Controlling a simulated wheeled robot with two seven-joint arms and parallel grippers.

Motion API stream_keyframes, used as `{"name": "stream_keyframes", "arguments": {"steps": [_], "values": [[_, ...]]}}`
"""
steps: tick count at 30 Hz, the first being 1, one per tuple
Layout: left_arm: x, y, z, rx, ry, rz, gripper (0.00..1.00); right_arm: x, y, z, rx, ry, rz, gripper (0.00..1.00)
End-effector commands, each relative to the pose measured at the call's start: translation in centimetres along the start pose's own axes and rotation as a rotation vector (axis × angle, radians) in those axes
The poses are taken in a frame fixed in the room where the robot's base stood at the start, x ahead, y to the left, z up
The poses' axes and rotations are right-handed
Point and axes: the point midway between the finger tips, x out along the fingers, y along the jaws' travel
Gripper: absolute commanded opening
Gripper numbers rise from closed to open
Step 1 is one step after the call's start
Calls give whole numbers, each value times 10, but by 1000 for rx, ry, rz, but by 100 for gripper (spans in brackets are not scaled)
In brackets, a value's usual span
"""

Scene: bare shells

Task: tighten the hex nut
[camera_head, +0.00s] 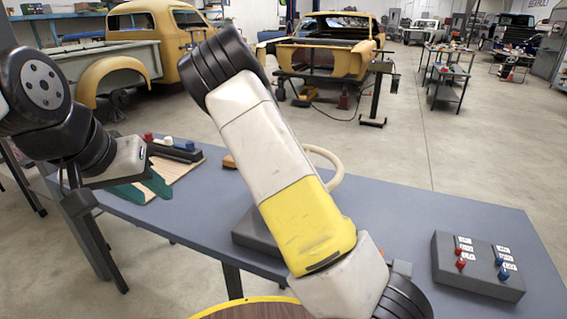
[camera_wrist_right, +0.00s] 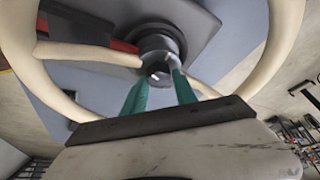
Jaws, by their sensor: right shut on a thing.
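In the right wrist view, a cream handwheel (camera_wrist_right: 283,45) surrounds a dark round hub (camera_wrist_right: 160,42). The small hex nut (camera_wrist_right: 155,72) sits at the hub's centre, mostly hidden between the green fingertips. My right gripper (camera_wrist_right: 160,75) is shut on the nut. In the head view, my right arm hides this gripper and the nut; only part of the cream wheel (camera_head: 335,160) shows behind the arm. My left gripper (camera_head: 155,193) has its green fingers apart, empty, over the left end of the table.
On the blue-grey table (camera_head: 420,215), a board with a dark block and red, white and blue knobs (camera_head: 172,146) lies at left. A grey switch box (camera_head: 478,265) stands at right. A yellow-rimmed round top (camera_head: 250,301) is in front. Free tabletop lies between the wheel and the switch box.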

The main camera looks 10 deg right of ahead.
Motion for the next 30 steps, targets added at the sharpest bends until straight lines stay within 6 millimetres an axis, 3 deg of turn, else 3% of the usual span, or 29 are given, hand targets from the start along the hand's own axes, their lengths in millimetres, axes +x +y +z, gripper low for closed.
{"name": "stream_keyframes", "arguments": {"steps": [12, 28, 29, 30], "values": [[0, 0, 0, 0, 0, 0, 36, 0, -2, 2, 158, 0, 63, 0], [0, 0, 0, 0, 0, 0, 36, 0, -1, 2, 175, -1, 72, 0], [0, 0, 0, 0, 0, 0, 36, 0, -1, 2, 175, -1, 72, 40], [0, 0, 0, 0, 0, 0, 36, 0, -1, 2, 175, 0, 72, 43]]}}
